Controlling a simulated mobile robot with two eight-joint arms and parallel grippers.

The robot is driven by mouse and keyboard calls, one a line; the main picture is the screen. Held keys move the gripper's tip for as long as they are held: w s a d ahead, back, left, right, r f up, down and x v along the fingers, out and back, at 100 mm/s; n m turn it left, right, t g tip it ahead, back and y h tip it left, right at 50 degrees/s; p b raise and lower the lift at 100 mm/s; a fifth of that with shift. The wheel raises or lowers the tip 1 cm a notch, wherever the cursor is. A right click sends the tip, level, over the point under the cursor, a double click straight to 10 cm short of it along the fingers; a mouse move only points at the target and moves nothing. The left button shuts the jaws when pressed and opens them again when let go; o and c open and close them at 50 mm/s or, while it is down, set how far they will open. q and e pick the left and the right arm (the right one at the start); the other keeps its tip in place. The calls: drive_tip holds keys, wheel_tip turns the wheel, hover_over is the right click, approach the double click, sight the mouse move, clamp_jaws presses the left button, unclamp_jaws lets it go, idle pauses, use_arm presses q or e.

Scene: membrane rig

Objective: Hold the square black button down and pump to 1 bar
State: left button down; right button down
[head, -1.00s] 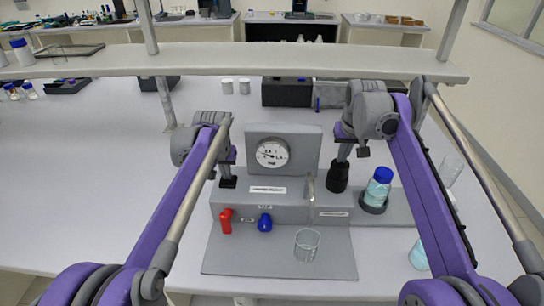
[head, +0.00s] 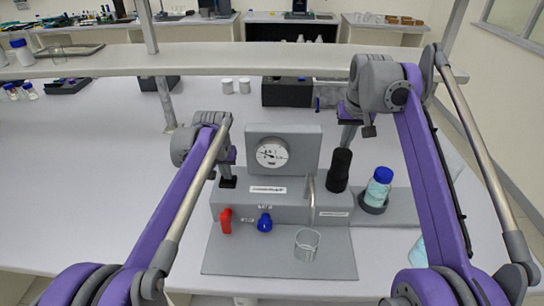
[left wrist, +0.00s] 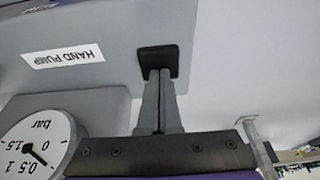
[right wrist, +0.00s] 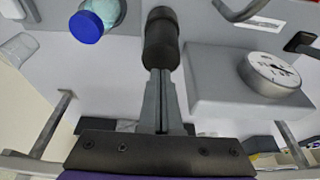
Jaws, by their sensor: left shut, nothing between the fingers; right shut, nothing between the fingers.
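The square black button (head: 228,183) is on the left of the grey hand pump rig (head: 280,207). My left gripper (head: 229,175) is shut, its tips down on the button, as the left wrist view (left wrist: 158,76) shows. The black pump handle (head: 340,170) stands tall, right of the gauge. My right gripper (head: 346,147) is shut, its tips at the handle's top end, seemingly touching it; the handle also shows in the right wrist view (right wrist: 160,42). The round gauge (head: 271,153) shows upside down in the left wrist view (left wrist: 33,145); its needle seems between 0 and 0.5 bar.
A blue-capped bottle (head: 378,188) stands in a holder right of the handle. A glass beaker (head: 307,245) is on the front plate, under a metal spout (head: 311,198). Red (head: 225,221) and blue (head: 265,222) knobs are on the rig's front. A shelf (head: 250,60) crosses behind.

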sight(344, 154)
drive_tip(key=shift+f, duration=0.15)
idle(0.5)
drive_tip(key=shift+f, duration=2.7)
drive_tip(key=shift+r, duration=2.8)
drive_tip(key=shift+f, duration=0.15)
idle(0.6)
